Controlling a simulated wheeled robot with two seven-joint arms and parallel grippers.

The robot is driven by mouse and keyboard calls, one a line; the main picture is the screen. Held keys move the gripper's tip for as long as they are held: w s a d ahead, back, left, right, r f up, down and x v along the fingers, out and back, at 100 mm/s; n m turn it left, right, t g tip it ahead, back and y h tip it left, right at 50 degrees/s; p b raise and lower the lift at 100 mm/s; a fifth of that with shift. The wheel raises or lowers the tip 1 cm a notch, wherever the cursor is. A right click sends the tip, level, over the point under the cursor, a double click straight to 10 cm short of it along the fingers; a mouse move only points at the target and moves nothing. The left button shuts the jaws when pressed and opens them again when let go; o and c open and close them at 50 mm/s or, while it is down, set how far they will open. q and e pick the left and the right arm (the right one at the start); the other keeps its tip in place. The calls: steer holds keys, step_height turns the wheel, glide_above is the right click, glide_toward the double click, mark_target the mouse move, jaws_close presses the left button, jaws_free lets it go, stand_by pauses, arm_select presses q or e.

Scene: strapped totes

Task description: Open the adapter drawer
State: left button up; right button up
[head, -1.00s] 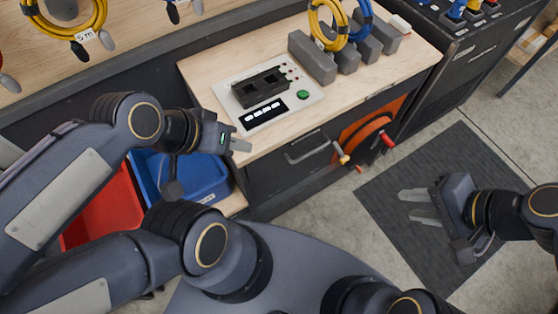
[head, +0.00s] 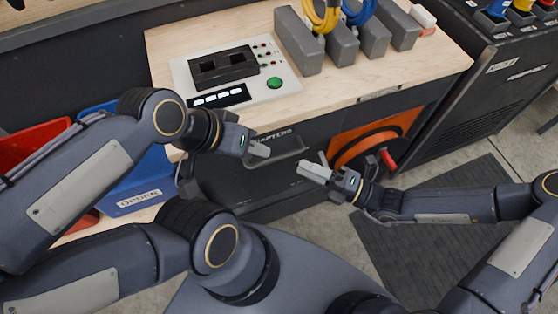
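The adapter drawer (head: 258,184) is in the dark front of the workbench, under the wooden top. Its label, partly readable as "ADAPTERS", is half covered by my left gripper. Its bar handle (head: 286,157) shows between my two grippers. The drawer looks shut. My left gripper (head: 262,151) is at the handle's left end, in front of the drawer; its fingers overlap in this view, and I cannot tell whether they touch the handle. My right gripper (head: 312,168) is just right of and below the handle, fingers pointing left, apart and empty.
A panel with a black adapter block (head: 224,67) and green button (head: 274,83) sits on the bench top (head: 350,88). An orange reel (head: 365,143) is right of the drawer. Blue (head: 150,178) and red bins are at left.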

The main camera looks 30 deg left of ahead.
mark_target(279, 156)
steer(key=a, duration=0.5)
steer(key=a+r, duration=0.1)
steer(key=a, duration=0.2)
steer(key=shift+s, duration=0.4)
steer(key=shift+d, duration=0.1)
jaws_close()
